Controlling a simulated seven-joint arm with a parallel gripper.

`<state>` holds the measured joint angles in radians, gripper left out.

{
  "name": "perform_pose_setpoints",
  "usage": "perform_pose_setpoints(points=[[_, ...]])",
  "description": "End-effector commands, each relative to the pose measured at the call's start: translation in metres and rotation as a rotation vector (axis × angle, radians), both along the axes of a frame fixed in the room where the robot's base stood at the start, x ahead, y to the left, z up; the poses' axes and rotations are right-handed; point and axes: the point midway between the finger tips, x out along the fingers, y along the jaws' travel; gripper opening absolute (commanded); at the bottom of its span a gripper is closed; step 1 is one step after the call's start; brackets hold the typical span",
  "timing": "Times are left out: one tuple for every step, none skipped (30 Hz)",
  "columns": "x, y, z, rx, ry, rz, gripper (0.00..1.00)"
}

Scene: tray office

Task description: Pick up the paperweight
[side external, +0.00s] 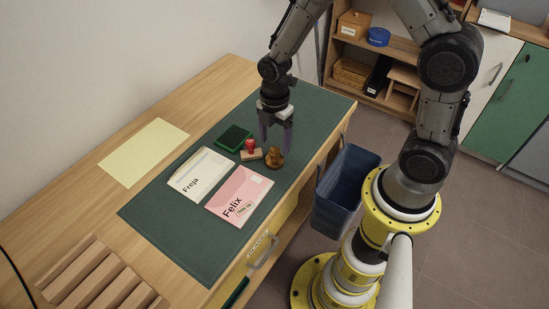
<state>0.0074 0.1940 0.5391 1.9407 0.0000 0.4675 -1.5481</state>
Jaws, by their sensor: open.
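The paperweight looks to be the small brown-gold rounded object (274,158) on the green desk mat (180,235), beside a red-handled stamp. My gripper (275,143) points down just above and behind it, with its two fingers spread apart and nothing between them. The fingertips look close to the object's top. I cannot tell from this one view whether they are directly over it or touching it.
A red-handled stamp (250,147) and a dark green pad (234,138) lie left of the paperweight. A white envelope (201,172) and a pink envelope (239,194) lie in front. A wooden rack (92,278) and a yellow sheet (143,152) are farther left. A blue bin (343,190) stands beside the desk.

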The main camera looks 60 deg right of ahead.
Motion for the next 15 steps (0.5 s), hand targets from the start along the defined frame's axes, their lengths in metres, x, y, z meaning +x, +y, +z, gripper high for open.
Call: perform_pose_setpoints(points=[[0.000,0.000,-0.004,0.000,0.002,0.000,0.76],[0.000,0.000,-0.007,0.000,0.003,0.000,0.76],[0.000,-0.001,-0.012,0.000,0.004,0.000,0.76],[0.000,-0.001,-0.016,0.000,0.005,0.000,0.76],[0.000,-0.001,-0.021,0.000,0.006,0.000,0.76],[0.001,-0.002,-0.027,0.000,0.005,0.000,0.76],[0.001,-0.002,-0.032,0.000,0.006,0.000,0.76],[0.002,-0.002,-0.035,0.000,0.004,0.000,0.76],[0.002,-0.002,-0.040,0.000,0.003,0.000,0.76],[0.002,-0.002,-0.044,0.000,0.003,0.000,0.76],[0.002,-0.002,-0.046,0.001,0.001,0.000,0.76],[0.002,-0.002,-0.049,0.001,0.001,0.000,0.76],[0.002,-0.002,-0.050,0.001,0.001,0.000,0.76],[0.002,-0.002,-0.051,0.001,0.001,0.000,0.76],[0.002,-0.002,-0.052,0.001,0.000,0.000,0.76]])
